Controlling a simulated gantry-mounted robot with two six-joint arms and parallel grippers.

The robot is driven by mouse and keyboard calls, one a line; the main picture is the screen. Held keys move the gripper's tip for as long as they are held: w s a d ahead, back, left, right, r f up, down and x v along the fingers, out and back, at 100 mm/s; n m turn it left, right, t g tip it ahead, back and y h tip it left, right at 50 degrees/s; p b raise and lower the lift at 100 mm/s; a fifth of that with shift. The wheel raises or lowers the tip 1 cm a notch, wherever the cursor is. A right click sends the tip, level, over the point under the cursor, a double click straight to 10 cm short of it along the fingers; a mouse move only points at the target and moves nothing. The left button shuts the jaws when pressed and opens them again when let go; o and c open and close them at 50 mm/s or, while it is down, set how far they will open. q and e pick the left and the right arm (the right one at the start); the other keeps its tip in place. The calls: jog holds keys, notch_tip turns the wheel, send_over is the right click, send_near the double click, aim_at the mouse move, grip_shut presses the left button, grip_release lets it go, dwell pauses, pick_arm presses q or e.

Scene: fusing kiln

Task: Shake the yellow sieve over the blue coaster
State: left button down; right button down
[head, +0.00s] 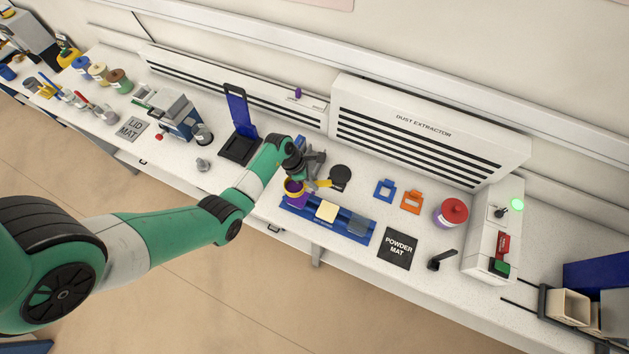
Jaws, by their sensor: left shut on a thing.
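My left gripper (312,172) is shut on the yellow sieve (324,183), whose handle sticks out to the right of the jaws. A yellow-rimmed round part with purple in it (295,188) hangs beside the jaws, over the left end of a blue rack (341,229). The rack holds a cream tile (327,211) in the middle and a grey-blue tile (358,226) at the right. What lies in its left end is largely hidden under the sieve, so I cannot tell which coaster is there. My right gripper is out of view.
A black disc (341,174) lies behind the rack. Blue (385,189) and orange (412,202) frames and a red-lidded jar (451,212) stand to the right. The powder mat (398,249) is bare. The dust extractor (425,133) stands along the back.

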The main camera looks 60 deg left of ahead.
pick_arm(q)
jog(key=shift+s+a, duration=0.15)
jog(key=shift+a, duration=0.1)
jog(key=shift+d, duration=0.1)
jog(key=shift+w+d, duration=0.75)
jog(key=shift+d, duration=0.15)
jog(key=shift+s+a+p, duration=0.45)
jog(key=shift+s+a, duration=0.35)
jog(key=shift+a, duration=0.2)
jog(key=shift+w+d, duration=0.1)
jog(key=shift+d, duration=0.05)
